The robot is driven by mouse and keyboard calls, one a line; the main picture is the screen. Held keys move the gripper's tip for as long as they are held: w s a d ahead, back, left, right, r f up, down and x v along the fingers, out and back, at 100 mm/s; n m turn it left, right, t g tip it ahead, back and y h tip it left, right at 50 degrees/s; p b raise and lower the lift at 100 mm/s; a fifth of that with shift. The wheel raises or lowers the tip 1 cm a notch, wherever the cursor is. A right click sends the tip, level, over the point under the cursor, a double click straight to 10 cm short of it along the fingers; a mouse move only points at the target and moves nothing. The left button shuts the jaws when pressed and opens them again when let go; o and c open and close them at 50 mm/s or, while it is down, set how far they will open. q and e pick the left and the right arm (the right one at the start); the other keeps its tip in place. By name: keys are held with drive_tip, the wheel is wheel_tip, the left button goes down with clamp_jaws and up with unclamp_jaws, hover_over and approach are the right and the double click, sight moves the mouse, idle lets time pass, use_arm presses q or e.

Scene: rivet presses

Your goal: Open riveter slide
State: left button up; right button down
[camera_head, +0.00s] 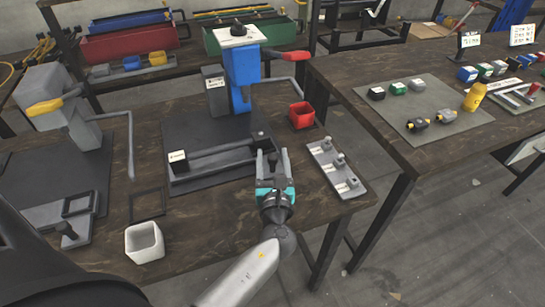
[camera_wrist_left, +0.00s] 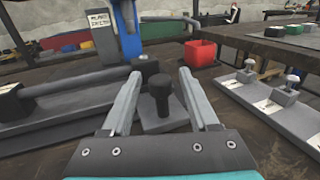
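The blue riveter (camera_head: 242,68) with a red lever stands at the table's back. In front of it is a dark slide assembly with a long round rail (camera_head: 220,146); its rail also shows in the left wrist view (camera_wrist_left: 75,84). My left gripper (camera_head: 273,156) is open at the slide's right end. In the left wrist view, its two fingers (camera_wrist_left: 160,92) are spread on either side of a black knob (camera_wrist_left: 160,88) on a grey block. I cannot tell whether either finger touches the knob. A second dark round end (camera_wrist_left: 147,67) lies just behind it. My right gripper is not in view.
A red bin (camera_head: 302,115) and a grey plate with several knobbed parts (camera_head: 337,168) are right of the gripper. A white cup (camera_head: 144,243) stands at the front. A grey press with a yellow lever (camera_head: 62,103) is at left. Another table (camera_head: 405,150) stands right, across a gap.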

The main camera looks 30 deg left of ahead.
use_arm(q)
drive_tip(key=shift+s+d, duration=0.2)
drive_tip(key=shift+s, duration=0.1)
drive_tip(key=p+v, duration=0.1)
drive_tip(key=v, duration=1.3)
drive_tip(key=shift+s, duration=0.3)
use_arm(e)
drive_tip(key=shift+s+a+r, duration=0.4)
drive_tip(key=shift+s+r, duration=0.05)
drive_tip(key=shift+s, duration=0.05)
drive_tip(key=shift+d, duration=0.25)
use_arm(q)
drive_tip(key=shift+d, duration=0.1)
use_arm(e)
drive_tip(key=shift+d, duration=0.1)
